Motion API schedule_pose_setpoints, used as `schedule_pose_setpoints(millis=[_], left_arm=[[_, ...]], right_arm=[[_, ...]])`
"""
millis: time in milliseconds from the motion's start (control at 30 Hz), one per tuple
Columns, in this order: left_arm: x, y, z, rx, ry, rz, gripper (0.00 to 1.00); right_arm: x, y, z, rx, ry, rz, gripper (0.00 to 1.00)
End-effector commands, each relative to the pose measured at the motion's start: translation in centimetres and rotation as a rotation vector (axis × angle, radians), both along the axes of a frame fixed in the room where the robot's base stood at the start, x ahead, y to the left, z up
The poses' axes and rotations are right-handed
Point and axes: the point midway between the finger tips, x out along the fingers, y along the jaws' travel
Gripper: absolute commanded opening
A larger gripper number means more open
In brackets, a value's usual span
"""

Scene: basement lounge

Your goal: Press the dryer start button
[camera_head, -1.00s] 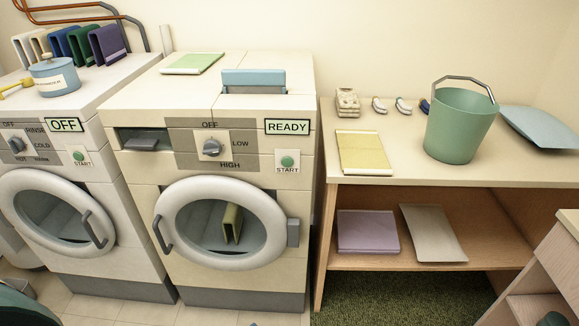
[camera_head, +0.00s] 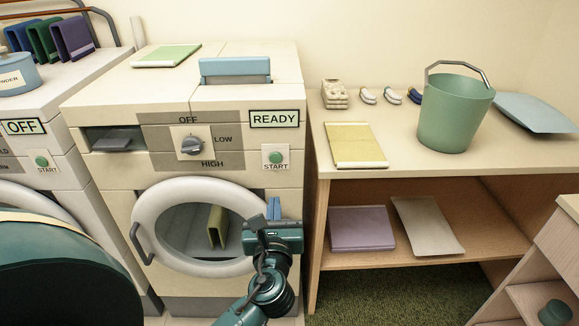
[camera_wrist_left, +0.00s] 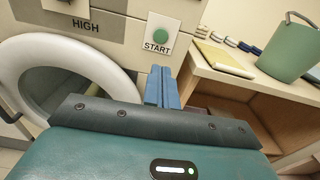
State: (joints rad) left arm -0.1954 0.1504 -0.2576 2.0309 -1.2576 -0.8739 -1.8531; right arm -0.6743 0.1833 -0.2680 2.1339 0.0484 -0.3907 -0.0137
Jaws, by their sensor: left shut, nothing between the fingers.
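The dryer (camera_head: 220,195) is the cream machine in the middle, with its display (camera_head: 275,118) reading READY. Its round green start button (camera_head: 275,157) sits on a white START plate at the right of the front panel. The button also shows in the left wrist view (camera_wrist_left: 160,36). The dryer dial (camera_head: 191,145) points between OFF, LOW and HIGH. My left gripper (camera_head: 273,208) has blue fingers pressed together, empty, below the start button and apart from it. In the left wrist view its fingertips (camera_wrist_left: 162,72) lie just under the START plate. My right gripper is not in view.
The round dryer door (camera_head: 150,215) is closed, with a folded olive item (camera_head: 217,226) behind its glass. The washer (camera_head: 80,145) at left reads OFF and has its own START button (camera_head: 42,161). A table (camera_head: 400,165) with a green bucket (camera_head: 455,118) stands to the right.

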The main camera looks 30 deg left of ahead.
Motion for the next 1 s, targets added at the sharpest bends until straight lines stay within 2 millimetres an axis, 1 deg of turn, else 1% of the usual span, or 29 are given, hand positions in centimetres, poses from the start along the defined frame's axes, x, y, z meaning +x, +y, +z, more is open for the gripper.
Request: schedule_pose_setpoints(millis=[100, 367, 467, 533, 667, 1000], left_arm=[[0.1, 0.2, 0.4, 0.038, 0.005, 0.011, 0.0], [0.1, 0.1, 0.4, 0.039, 0.005, 0.01, 0.0], [0.4, 0.3, 0.4, 0.038, 0.005, 0.009, 0.0], [0.9, 0.6, 0.4, 0.04, 0.004, 0.009, 0.0], [2.7, 1.7, 0.5, 0.039, 0.003, 0.01, 0.0], [8.8, 5.5, 0.5, 0.037, 0.004, 0.01, 0.0]], right_arm=[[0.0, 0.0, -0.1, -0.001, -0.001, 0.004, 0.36], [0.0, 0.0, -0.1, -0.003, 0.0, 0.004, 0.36], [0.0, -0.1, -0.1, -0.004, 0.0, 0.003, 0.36], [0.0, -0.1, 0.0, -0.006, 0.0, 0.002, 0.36], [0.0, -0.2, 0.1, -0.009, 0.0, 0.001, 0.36], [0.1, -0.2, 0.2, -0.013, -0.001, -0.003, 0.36]])
